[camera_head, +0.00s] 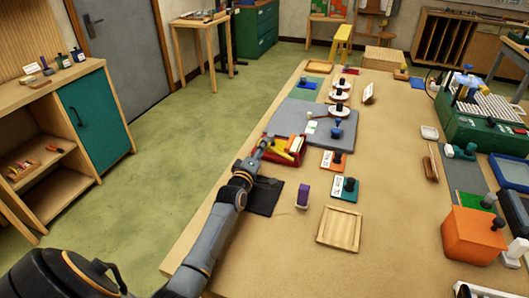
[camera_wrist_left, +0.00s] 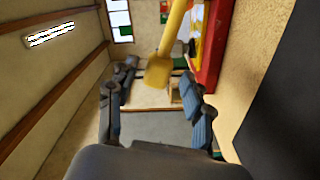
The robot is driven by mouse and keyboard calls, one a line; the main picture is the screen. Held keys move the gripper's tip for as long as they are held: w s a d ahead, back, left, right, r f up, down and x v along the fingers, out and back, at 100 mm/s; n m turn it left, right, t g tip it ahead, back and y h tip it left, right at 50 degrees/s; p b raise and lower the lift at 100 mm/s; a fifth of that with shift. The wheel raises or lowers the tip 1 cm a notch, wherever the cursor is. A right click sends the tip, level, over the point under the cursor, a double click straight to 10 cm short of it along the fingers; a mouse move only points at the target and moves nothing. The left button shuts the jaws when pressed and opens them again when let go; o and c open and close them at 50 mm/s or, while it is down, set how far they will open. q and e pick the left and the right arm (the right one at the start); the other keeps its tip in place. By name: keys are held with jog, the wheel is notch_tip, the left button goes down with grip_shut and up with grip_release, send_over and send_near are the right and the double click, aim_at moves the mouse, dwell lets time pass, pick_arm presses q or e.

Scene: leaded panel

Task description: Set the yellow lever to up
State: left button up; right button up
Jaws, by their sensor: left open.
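The yellow lever (camera_wrist_left: 170,45) is a bar with a broad flat tip. In the left wrist view it hangs down from the top centre, its tip between my fingers. It belongs beside a red housing (camera_wrist_left: 213,45) at its right; in the head view the red housing (camera_head: 290,149) sits at the table's left edge, with yellow showing on it. My left gripper (camera_head: 263,146) reaches to its left side. In the left wrist view my left gripper (camera_wrist_left: 158,78) is open around the tip, with a visible gap on each side. My right gripper is not in view.
A dark plate (camera_head: 264,198) lies by my forearm. A purple block (camera_head: 303,196), a wooden tray (camera_head: 340,228) and switch panels with orange (camera_head: 333,161) and teal (camera_head: 344,189) bases stand to the right. A grey board (camera_head: 300,117) is behind the housing. The table middle is clear.

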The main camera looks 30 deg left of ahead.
pick_arm(q)
jog(key=shift+b+x, duration=0.65)
jog(key=shift+x, duration=0.45)
jog(key=shift+w+a+r, duration=0.1)
jog(key=shift+w+a, duration=0.05)
jog(key=shift+w, duration=0.45)
jog(key=shift+c, duration=0.6)
grip_shut()
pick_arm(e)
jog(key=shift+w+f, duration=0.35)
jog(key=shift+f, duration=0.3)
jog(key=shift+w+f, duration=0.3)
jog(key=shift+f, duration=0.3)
